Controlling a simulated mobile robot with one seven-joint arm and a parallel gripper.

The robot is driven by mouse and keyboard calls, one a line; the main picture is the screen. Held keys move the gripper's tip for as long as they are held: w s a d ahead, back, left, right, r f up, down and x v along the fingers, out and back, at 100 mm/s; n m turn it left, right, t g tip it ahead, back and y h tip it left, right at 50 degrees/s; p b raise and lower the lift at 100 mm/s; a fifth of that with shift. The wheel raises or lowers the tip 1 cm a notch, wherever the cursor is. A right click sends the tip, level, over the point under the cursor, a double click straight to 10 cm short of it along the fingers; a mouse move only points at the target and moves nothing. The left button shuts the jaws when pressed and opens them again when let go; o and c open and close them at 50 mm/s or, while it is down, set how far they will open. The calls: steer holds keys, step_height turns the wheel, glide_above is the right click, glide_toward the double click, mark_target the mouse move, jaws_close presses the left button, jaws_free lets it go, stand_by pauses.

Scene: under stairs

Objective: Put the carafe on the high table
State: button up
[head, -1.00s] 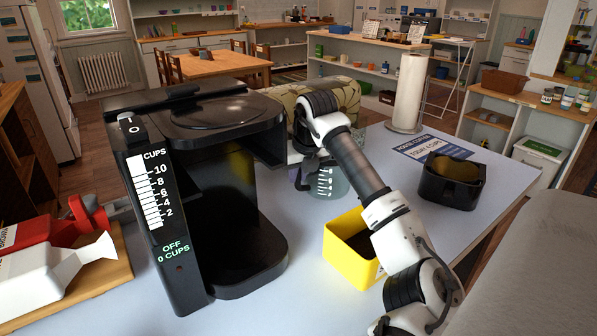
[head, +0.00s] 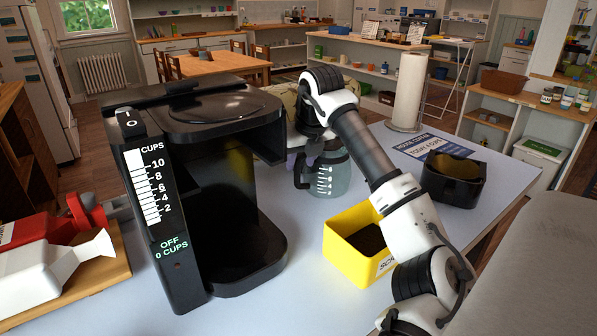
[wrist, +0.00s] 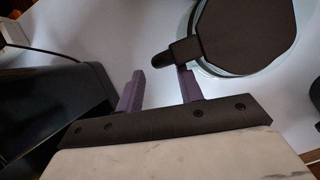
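The glass carafe (head: 336,178) with white level marks and a black handle (head: 301,172) stands upright on the pale tabletop (head: 290,218), right of the black coffee machine (head: 215,190). In the wrist view its dark lid (wrist: 245,32) is at the upper right, and its handle (wrist: 180,52) points left. My gripper (wrist: 160,80) is open and empty, with purple fingers apart. The right fingertip overlaps the handle's end in that view; I cannot tell if they touch. In the head view my arm mostly hides the gripper. I cannot tell which surface is the high table.
A yellow box (head: 350,260) stands in front of the carafe. A black container (head: 453,180), a sign (head: 430,147) and a paper roll (head: 408,92) are to the right. A patterned rounded object (head: 285,95) is behind my wrist.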

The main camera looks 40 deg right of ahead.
steer(key=d+v, duration=0.1)
steer(key=v, duration=0.6)
steer(key=shift+a+r+b, duration=0.3)
steer(key=shift+a+b, duration=0.15)
steer(key=shift+a, duration=0.1)
steer(key=shift+s, duration=0.15)
